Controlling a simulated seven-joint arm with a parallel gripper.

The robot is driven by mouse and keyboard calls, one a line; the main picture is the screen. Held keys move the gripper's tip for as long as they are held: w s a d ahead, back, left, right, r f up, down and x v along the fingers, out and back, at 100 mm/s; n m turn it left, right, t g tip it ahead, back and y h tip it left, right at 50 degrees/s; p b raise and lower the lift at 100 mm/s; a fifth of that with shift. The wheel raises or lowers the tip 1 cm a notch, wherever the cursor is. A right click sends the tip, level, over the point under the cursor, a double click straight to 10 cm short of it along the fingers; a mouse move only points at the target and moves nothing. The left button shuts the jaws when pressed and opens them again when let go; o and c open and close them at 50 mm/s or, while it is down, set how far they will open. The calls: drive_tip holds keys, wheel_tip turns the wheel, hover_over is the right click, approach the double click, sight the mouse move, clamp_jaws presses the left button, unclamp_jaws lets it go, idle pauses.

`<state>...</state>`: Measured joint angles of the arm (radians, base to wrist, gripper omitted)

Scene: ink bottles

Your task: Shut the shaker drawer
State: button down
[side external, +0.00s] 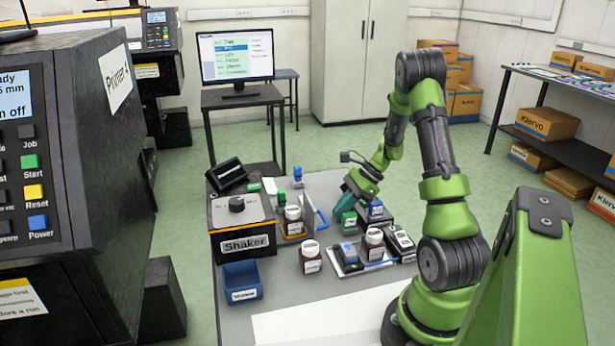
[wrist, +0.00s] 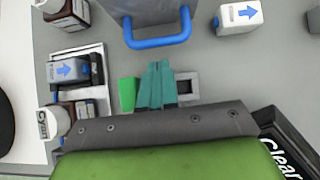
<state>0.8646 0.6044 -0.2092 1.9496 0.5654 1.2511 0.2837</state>
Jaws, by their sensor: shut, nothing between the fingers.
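The grey shaker (side external: 241,222), with a black knob on top and a "Shaker" label, stands on the left part of the table. Its drawer appears to stand out to the right, with a grey front and a blue handle (side external: 322,220). In the wrist view the grey drawer (wrist: 150,10) is at the top, cut off by the frame, with its blue handle (wrist: 157,43) facing my gripper. My gripper (side external: 350,203) is shut and empty. Its teal fingers (wrist: 157,72) point at the handle with a small gap in the picture; I cannot tell their height difference.
A green block (wrist: 128,94) lies beside my fingers, and a grey square frame (wrist: 187,87) is on their other side. A white cartridge with a blue arrow (wrist: 240,16) is right of the drawer. Brown bottles (side external: 311,256) and a blue bin (side external: 242,281) stand nearby.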

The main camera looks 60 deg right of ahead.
sight(295, 217)
drive_tip(key=shift+w+a+f, duration=0.2)
drive_tip(key=shift+w+a, duration=0.5)
drive_tip(key=w+a, duration=0.7)
drive_tip(key=shift+w+a, duration=0.35)
drive_tip(key=shift+a, duration=0.05)
